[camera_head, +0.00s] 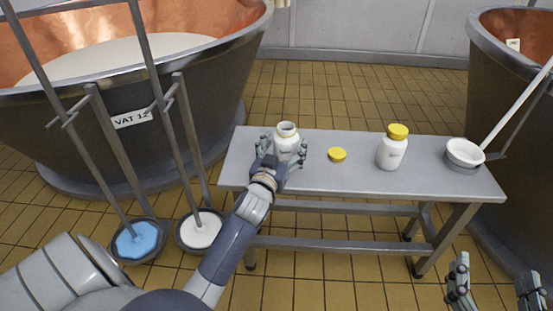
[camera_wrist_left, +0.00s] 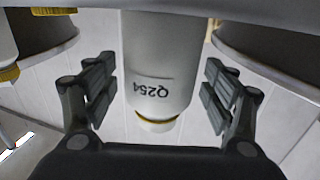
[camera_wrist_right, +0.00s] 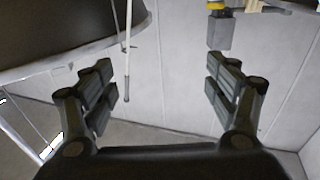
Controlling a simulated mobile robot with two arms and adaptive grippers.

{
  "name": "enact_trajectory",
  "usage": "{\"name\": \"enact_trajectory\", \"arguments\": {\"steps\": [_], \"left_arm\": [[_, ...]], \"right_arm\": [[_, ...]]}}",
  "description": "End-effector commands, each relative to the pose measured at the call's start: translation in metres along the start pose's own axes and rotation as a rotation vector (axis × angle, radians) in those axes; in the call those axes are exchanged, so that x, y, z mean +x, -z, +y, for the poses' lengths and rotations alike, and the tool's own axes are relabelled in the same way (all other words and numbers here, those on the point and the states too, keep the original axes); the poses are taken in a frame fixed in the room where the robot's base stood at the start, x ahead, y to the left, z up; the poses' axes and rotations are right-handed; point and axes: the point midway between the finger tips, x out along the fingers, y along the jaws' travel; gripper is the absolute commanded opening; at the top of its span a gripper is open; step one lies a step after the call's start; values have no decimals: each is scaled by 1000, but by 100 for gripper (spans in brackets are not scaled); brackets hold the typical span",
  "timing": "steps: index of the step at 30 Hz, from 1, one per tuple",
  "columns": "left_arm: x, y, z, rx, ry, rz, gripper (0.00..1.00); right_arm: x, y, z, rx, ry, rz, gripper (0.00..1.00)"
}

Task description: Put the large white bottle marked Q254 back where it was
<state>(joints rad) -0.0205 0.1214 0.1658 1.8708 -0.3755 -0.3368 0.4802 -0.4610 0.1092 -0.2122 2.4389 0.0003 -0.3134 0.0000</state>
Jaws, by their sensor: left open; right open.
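The white bottle marked Q254 (camera_head: 287,143) stands upright and uncapped on the left part of the grey bench (camera_head: 330,193). Its label shows upside down in the left wrist view (camera_wrist_left: 155,85). My left gripper (camera_head: 282,155) is open around the bottle, one finger on each side, with gaps visible in the left wrist view. A yellow cap (camera_head: 337,155) lies on the bench to the right of it. My right gripper (camera_head: 495,285) is open and empty at the lower right, in front of the bench; its fingers also show in the right wrist view (camera_wrist_right: 165,90).
Another vat (camera_head: 515,90) is at the right.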

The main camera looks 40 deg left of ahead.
Motion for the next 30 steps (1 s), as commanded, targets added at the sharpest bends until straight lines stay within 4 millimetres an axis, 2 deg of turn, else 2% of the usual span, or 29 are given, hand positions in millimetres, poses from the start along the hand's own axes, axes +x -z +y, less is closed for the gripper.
{"name": "enact_trajectory", "arguments": {"steps": [12, 15, 21, 23, 26, 30], "left_arm": [[-82, 0, 0, -1, 2, -5, 77], [-96, 0, 0, -2, 1, -4, 77], [-113, 0, 4, 2, -6, -10, 77], [-118, 0, 15, 6, -31, -35, 77], [-138, -3, 52, 24, -120, -126, 77], [-185, -14, 115, 68, -307, -286, 77]], "right_arm": [[-24, -70, 10, -6, -23, -382, 80], [-30, -81, 12, -6, -26, -440, 80], [-38, -92, 13, -6, -30, -499, 80], [-39, -93, 13, -6, -30, -506, 80], [-39, -94, 13, -6, -30, -508, 80], [-39, -94, 13, -6, -30, -507, 80]]}}
